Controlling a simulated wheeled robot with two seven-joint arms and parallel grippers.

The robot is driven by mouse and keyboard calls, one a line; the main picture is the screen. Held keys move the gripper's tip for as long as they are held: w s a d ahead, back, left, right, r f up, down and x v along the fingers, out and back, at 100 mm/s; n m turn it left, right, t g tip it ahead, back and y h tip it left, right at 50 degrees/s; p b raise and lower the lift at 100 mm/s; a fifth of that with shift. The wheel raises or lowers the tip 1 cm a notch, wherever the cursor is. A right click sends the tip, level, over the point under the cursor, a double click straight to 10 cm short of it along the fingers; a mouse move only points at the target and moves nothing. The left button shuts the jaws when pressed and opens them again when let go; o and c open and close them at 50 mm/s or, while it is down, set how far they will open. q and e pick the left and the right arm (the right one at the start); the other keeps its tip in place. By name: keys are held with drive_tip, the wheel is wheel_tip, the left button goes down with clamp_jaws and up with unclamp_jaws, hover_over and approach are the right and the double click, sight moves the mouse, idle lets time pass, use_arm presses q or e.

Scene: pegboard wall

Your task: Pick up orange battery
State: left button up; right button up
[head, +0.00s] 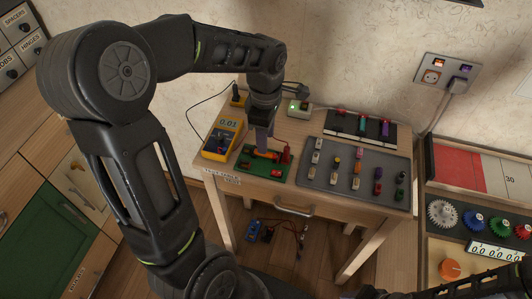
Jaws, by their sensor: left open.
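The orange battery (266,155) appears as a small orange shape lying on a green board (245,164) on the wooden table. My left gripper (263,148) reaches down from above, with its fingers just over the orange battery. It is open; the fingers hide part of the battery, and I cannot tell whether they touch it. My right arm runs along the bottom right edge, where only a sliver of its gripper (348,296) shows.
A yellow multimeter (222,139) lies left of the board. A grey tray (328,183) with several small cells is to the right, with a black rack (348,123) behind. A small light-coloured box (299,109) stands at the back. Drawers flank the table on the left.

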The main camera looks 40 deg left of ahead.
sight(272, 156)
use_arm(q)
drive_tip(key=shift+w+f+p, duration=0.1)
drive_tip(key=shift+f+p, duration=0.25)
drive_tip(key=shift+f, duration=2.25)
drive_tip(key=shift+c, duration=0.4)
clamp_jaws()
